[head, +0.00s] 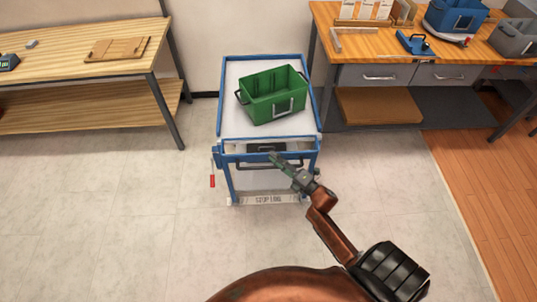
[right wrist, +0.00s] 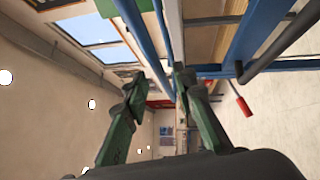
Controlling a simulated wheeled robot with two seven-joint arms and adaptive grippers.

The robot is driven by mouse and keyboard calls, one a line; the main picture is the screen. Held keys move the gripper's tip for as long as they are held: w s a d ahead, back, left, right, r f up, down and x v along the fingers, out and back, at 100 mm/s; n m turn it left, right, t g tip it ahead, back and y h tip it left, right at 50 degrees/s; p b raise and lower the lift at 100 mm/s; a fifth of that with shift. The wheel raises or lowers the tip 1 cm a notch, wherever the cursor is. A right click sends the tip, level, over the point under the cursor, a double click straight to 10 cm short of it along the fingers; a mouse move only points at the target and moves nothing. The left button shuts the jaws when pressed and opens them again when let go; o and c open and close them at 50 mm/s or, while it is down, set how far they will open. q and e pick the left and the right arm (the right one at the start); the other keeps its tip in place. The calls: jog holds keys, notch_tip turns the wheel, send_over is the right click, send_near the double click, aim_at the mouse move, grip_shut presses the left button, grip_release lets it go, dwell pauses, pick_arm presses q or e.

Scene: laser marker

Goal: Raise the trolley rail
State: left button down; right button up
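The trolley (head: 230,100) has a blue frame and a pale top, and stands in the middle of the head view. Its rail looks like the blue bar (head: 240,157) across the front, just below the top's edge. A dark handle bar (head: 250,167) hangs under it. My right gripper (head: 274,159) is at the front of the trolley, over the rail area. In the right wrist view its two fingers (right wrist: 160,78) are apart, with a blue bar (right wrist: 146,45) showing between or behind them; contact cannot be told. My left gripper is not in view.
A green crate (head: 262,97) stands on the trolley top. A red-handled lever (head: 212,181) hangs at the trolley's left side. A wooden bench (head: 60,65) is at left, a workbench (head: 380,45) with drawers at right. Floor in front and beside is clear.

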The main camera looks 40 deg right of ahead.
jog(key=shift+x, duration=1.6)
grip_shut()
